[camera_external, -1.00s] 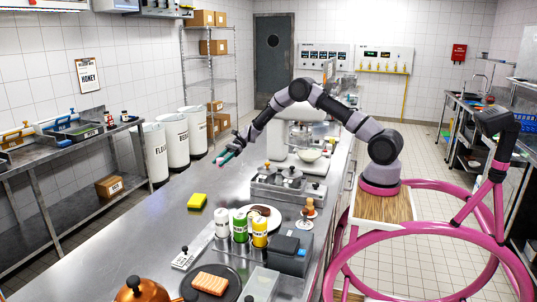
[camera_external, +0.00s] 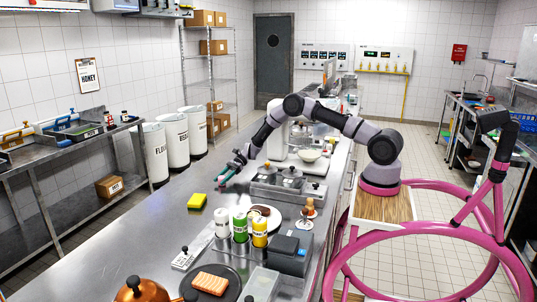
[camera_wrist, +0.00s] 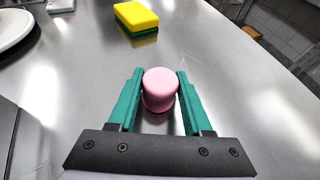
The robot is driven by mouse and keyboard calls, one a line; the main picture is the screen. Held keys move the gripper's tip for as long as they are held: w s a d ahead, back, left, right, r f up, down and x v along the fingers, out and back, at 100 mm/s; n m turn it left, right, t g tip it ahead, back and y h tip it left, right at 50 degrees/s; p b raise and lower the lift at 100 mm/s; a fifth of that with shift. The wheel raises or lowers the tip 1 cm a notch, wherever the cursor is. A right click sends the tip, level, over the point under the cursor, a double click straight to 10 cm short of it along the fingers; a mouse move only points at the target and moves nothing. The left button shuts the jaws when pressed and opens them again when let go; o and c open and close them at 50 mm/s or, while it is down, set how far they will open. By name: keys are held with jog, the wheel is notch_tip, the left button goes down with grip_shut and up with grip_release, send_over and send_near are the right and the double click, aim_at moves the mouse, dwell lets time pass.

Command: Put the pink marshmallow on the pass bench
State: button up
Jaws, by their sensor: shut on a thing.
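The pink marshmallow (camera_wrist: 160,88) sits between the two green fingers of my gripper (camera_wrist: 159,92) in the wrist view, with both fingers against its sides. In the external view my gripper (camera_external: 226,173) is low over the long steel bench (camera_external: 170,222), behind the yellow sponge. The marshmallow is upright and close to the bench top; I cannot tell whether it touches it. Its underside is hidden in the wrist view.
A yellow and green sponge (camera_external: 197,201) lies ahead of my gripper in the wrist view (camera_wrist: 136,18). Bare steel surrounds the gripper.

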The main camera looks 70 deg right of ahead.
jog(key=shift+f, duration=0.1)
jog(key=o, duration=0.8)
jog(key=shift+c, duration=0.2)
jog(key=v, duration=0.5)
jog(key=shift+d+r, duration=0.25)
jog(key=s+a+r+n+g+h, duration=0.1)
jog(key=s+a+r+n, duration=0.15)
jog(key=r, duration=0.45)
jog(key=s+a+r+n, duration=0.1)
jog(key=s+r, duration=0.2)
jog(key=r, duration=0.4)
jog(key=s+a+r+n+g+h, duration=0.1)
jog(key=s+r+n, duration=0.15)
jog(key=r, duration=0.45)
jog(key=s+a+r+n+h, duration=0.2)
jog(key=s+r+n+h, duration=0.15)
jog(key=s+r, duration=0.85)
jog(key=s+d+r+n+t+h, duration=0.1)
jog(key=s+n, duration=0.3)
jog(key=s, duration=1)
jog(key=s+d+r+n+t+h, duration=0.2)
jog(key=s+r+n+t+h, duration=0.1)
jog(key=s, duration=1.1)
jog(key=shift+n+h, duration=0.45)
jog(key=shift+n, duration=0.5)
